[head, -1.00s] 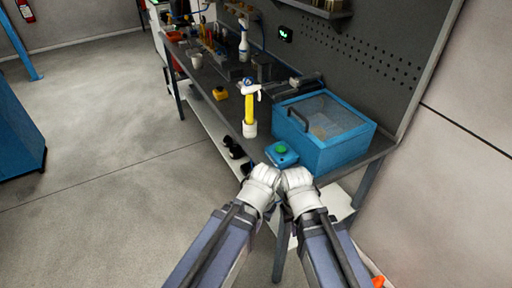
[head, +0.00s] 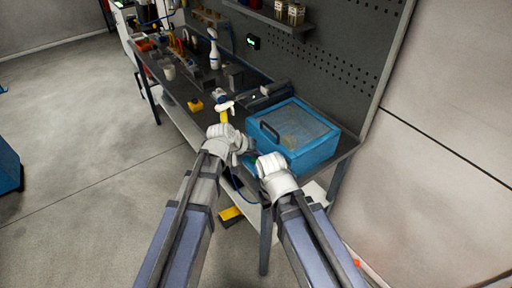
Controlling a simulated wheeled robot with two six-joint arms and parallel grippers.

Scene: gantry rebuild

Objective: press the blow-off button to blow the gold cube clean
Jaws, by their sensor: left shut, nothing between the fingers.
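The blue box with a clear lid (head: 310,158) stands on the bench at the right. A pale shape shows dimly through the lid; I cannot tell whether it is the gold cube. The small blue box with the green button is almost wholly hidden behind my grippers, with only a sliver between them. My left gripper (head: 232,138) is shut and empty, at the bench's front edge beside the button. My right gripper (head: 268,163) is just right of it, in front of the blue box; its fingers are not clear.
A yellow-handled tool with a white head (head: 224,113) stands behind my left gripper. A yellow block (head: 195,106), a white cup (head: 169,72) and a spray bottle (head: 214,50) are farther back on the bench. A pegboard wall (head: 340,50) rises behind.

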